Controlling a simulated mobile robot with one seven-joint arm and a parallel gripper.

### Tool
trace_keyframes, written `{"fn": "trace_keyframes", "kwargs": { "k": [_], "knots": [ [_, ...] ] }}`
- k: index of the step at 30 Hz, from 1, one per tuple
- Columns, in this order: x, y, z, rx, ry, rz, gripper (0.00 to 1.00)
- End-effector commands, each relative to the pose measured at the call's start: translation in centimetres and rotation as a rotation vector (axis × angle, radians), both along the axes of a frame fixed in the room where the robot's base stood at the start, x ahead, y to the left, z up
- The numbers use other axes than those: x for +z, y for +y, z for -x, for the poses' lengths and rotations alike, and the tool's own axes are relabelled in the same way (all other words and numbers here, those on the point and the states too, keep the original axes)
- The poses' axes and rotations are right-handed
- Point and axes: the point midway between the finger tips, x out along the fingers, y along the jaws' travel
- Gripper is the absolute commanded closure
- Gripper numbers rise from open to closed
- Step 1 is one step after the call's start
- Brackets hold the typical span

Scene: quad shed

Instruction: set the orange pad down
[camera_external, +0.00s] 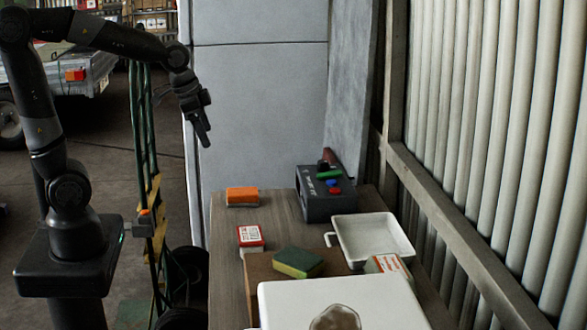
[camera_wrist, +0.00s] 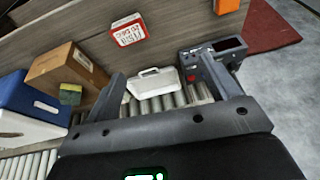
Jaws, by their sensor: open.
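The orange pad (camera_external: 242,196) lies flat on the wooden table, near its far left edge, with a greyish lower side. In the wrist view the orange pad (camera_wrist: 227,5) shows at the top edge, partly cut off by the frame. My gripper (camera_external: 205,138) hangs in the air above and to the left of the pad in the external view, pointing down and clear of the table. In the wrist view my gripper (camera_wrist: 168,90) has its two fingers wide apart, with nothing held between them.
A dark grey box with coloured knobs (camera_external: 316,205) stands right of the pad. A red-and-white box (camera_external: 250,237), a green-yellow sponge (camera_external: 298,262) on a cardboard box (camera_external: 262,278), a white tray (camera_external: 345,245) and a white-lidded box (camera_external: 290,305) crowd the nearer table. Bare wood (camera_external: 275,222) lies between.

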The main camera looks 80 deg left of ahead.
Motion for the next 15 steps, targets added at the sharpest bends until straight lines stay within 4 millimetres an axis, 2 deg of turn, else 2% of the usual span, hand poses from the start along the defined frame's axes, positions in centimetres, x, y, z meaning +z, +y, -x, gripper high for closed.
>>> {"fn": "trace_keyframes", "kwargs": {
  "k": [1,6,12,15],
  "knots": [
    [0.7,-1.5,1.3,-0.009,-0.024,0.001,0.19],
    [2.0,-5.4,5.5,-0.012,-0.086,0.026,0.19],
    [2.3,-8.1,9.6,-0.014,-0.143,0.068,0.19],
    [2.2,-8.8,10.8,-0.014,-0.159,0.083,0.19]
  ]
}}
